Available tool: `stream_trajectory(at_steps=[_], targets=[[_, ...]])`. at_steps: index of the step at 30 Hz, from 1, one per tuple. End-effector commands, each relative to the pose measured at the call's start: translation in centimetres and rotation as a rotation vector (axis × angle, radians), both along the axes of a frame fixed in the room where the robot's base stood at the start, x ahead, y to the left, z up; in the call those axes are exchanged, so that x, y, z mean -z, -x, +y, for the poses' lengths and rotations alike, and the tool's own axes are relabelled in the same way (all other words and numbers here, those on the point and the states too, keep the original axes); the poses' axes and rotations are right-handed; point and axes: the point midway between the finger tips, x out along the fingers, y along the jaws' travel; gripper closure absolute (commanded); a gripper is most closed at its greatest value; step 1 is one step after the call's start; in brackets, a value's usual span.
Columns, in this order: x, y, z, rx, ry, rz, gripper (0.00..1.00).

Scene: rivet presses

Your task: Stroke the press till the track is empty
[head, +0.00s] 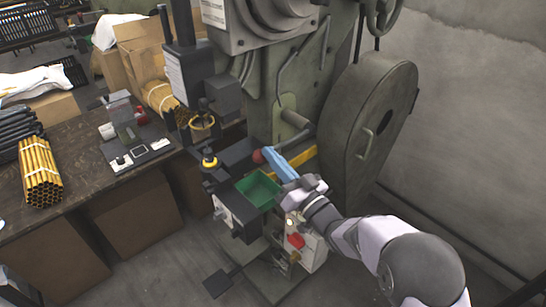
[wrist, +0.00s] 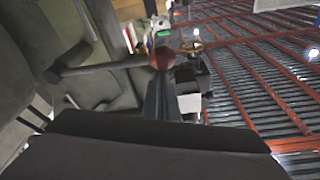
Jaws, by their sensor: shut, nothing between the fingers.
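The press (head: 310,75) is a large grey-green machine in the middle of the head view. A red ball knob (head: 258,156) sits low at its front. In the wrist view the red knob (wrist: 162,57) ends a grey lever bar (wrist: 105,68) coming from the left. My gripper (head: 271,158) is shut and empty, its bluish fingers pointing at the knob from the right. In the wrist view its fingertips (wrist: 164,78) are right at the knob; I cannot tell whether they touch. I cannot make out the track or how many rivets it holds.
A green tray (head: 258,189) lies below the knob. A control box with a red button (head: 296,241) is under my wrist. A wooden bench (head: 85,150) at left carries tube bundles (head: 39,172) and a small device (head: 136,156). A rounded guard (head: 370,125) stands behind my arm.

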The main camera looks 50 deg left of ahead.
Motion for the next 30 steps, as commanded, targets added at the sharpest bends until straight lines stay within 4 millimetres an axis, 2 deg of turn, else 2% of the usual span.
stream_trajectory(at_steps=[15, 21, 30], targets=[[5.3, 0.2, 0.0, 0.001, 0.003, -0.203, 1.0], [7.8, -0.2, 0.0, 0.001, 0.005, -0.211, 1.0], [8.9, -0.4, 0.0, 0.0, 0.011, -0.207, 1.0]])
